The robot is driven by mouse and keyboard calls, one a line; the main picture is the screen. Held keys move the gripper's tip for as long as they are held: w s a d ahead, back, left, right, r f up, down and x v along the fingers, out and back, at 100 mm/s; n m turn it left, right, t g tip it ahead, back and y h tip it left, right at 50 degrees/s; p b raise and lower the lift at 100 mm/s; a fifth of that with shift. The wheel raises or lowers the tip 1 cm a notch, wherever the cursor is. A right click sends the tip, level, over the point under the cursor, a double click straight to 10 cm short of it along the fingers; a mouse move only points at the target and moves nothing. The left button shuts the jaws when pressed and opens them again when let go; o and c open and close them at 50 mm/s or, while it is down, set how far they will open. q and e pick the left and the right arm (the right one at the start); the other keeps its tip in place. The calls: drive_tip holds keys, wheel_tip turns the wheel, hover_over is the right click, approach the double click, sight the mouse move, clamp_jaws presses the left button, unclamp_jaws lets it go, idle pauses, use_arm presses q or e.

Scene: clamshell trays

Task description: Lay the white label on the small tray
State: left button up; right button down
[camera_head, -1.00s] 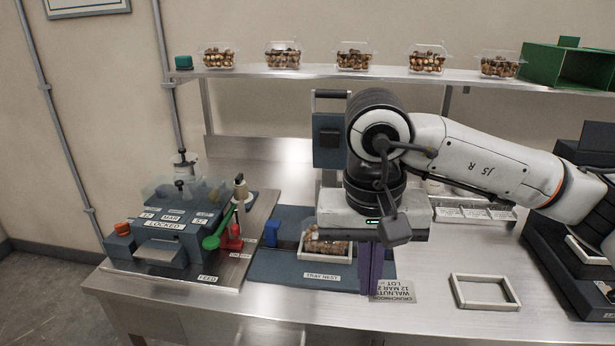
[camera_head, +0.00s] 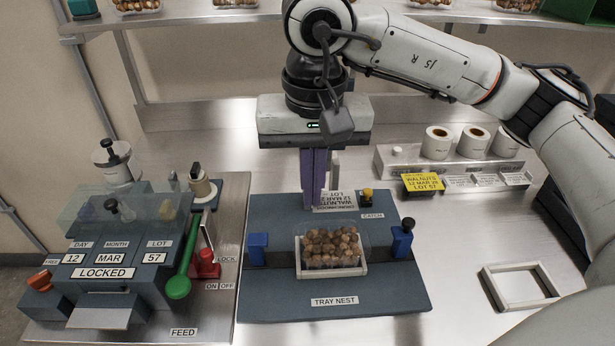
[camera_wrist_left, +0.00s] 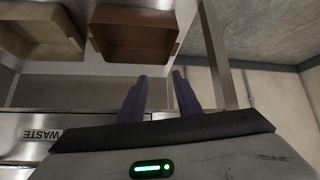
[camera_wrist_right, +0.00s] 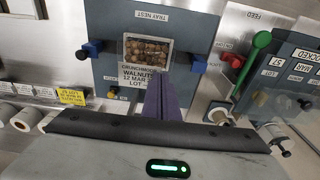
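The small tray (camera_head: 331,263) is a clear clamshell of walnuts, sitting in a white frame on the blue-grey tray nest (camera_head: 280,304). My right gripper (camera_head: 313,203) is shut on the white label (camera_head: 338,203), its purple fingers pointing down behind the tray. The label's print is upside down in the head view. In the right wrist view the label (camera_wrist_right: 138,76) shows beside the tray, partly hidden by the fingers (camera_wrist_right: 157,82); its height above the nest is unclear. My left gripper (camera_wrist_left: 160,80) is open and empty, away from the nest.
A label printer (camera_head: 110,255) marked LOCKED stands left. Blue clamps (camera_head: 258,249) flank the tray; a yellow knob (camera_head: 367,195) is behind it. An empty white frame (camera_head: 520,287) lies right. Brown bin (camera_wrist_left: 135,35) is near the left gripper.

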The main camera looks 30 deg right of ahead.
drive_tip(key=shift+f+b, duration=0.95)
drive_tip(key=shift+f, duration=1.2)
drive_tip(key=shift+w+f+b, duration=0.1)
drive_tip(key=shift+f+b, duration=0.25)
drive_tip(key=shift+f, duration=0.3)
drive_tip(key=shift+f+b, duration=0.5)
drive_tip(key=shift+b, duration=0.15)
drive_tip(key=c, duration=2)
unclamp_jaws()
drive_tip(key=shift+r, duration=0.1)
